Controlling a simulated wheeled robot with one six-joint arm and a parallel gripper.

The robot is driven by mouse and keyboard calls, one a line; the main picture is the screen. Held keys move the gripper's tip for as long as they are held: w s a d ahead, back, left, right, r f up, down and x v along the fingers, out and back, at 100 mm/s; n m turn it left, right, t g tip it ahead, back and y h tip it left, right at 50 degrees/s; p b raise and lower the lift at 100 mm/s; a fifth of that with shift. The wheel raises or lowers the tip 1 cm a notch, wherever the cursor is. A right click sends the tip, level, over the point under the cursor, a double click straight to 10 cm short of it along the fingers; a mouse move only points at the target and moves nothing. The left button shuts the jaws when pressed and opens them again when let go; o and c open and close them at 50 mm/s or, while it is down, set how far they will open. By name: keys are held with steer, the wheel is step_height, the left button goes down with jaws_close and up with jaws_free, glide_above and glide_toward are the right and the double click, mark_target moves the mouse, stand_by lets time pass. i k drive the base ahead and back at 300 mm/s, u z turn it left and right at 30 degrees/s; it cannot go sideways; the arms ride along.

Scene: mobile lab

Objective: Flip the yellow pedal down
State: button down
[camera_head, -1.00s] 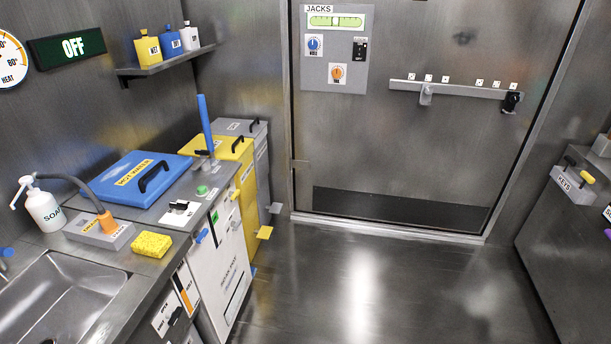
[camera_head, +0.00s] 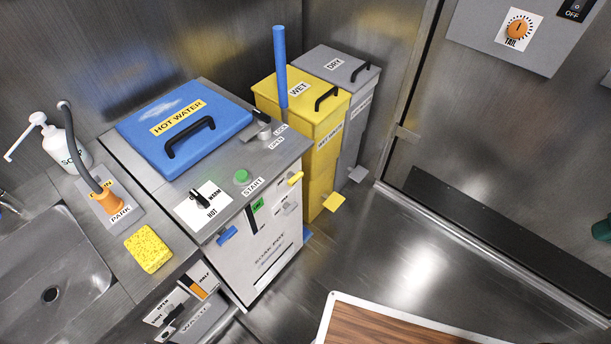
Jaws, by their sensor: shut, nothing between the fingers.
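The yellow pedal (camera_head: 333,203) is a small flat plate that sticks out low at the front of the yellow WET bin (camera_head: 322,140). The bin's lid, with a black handle, looks closed. The pedal's outer face is unobstructed, and nothing touches it. From this angle I cannot tell exactly how far it is tilted. My gripper is not in view.
The grey DRY bin (camera_head: 352,126) stands behind the yellow one, with a grey pedal (camera_head: 358,174). The white soak-pot cabinet (camera_head: 268,255) with the blue HOT WATER lid (camera_head: 184,124) stands to the left. Bare floor (camera_head: 400,250) lies right of the pedals.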

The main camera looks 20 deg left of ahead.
mark_target(332, 202)
steer(key=u, duration=0.4)
steer(key=i, duration=1.1)
steer(key=u, duration=0.4)
